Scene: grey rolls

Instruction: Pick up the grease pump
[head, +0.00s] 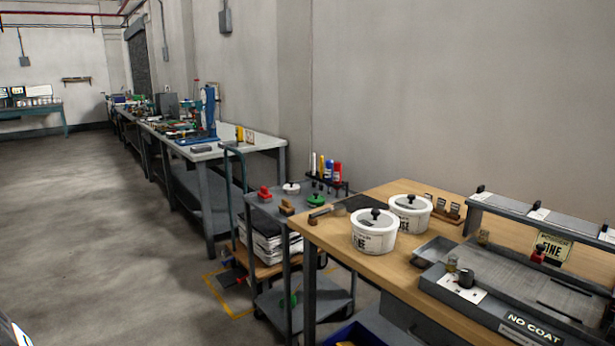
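I cannot pick out a grease pump for certain at this distance. Small items stand on the grey cart (262,203) in the middle: two red pieces, a round white-topped piece (291,188), a green knobbed piece (316,200) and a rack of coloured handles (328,168). A tall blue device (209,112) stands on the long grey bench behind. Two white lidded pots, the nearer one (375,232) and the farther one (410,213), sit on the wooden table. My gripper is not in view.
The wooden table (337,240) also carries a small metal tray (435,250) and a grey station marked "NO COAT" (530,325) on the right. The long grey bench (245,148) runs along the wall. Open concrete floor (100,230) lies at the left.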

